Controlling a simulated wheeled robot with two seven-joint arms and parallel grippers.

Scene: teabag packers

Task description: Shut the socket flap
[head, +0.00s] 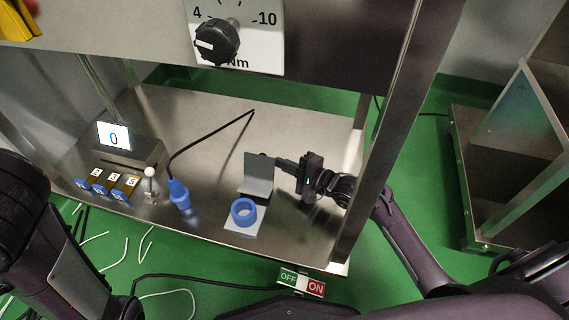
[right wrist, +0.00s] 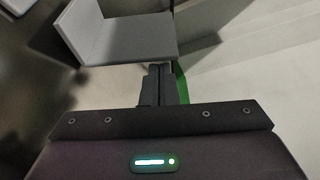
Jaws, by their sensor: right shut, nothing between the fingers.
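The socket is a blue ring (head: 243,211) on a white plate (head: 246,225) near the front edge of the metal bench. Its grey flap (head: 259,168) stands raised behind the ring, so the socket is open. In the right wrist view the flap (right wrist: 122,38) shows as a grey angled piece at the top. My right gripper (head: 275,162) is shut and empty, at the right side of the raised flap. Its fingertips (right wrist: 158,72) are close to the flap; I cannot tell whether they touch. My left arm shows at the left edge, but its gripper is not in view.
A blue plug (head: 179,194) with a black cable stands left of the socket. A metal post (head: 377,150) rises right of the socket. An OFF/ON switch (head: 301,283) is in front.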

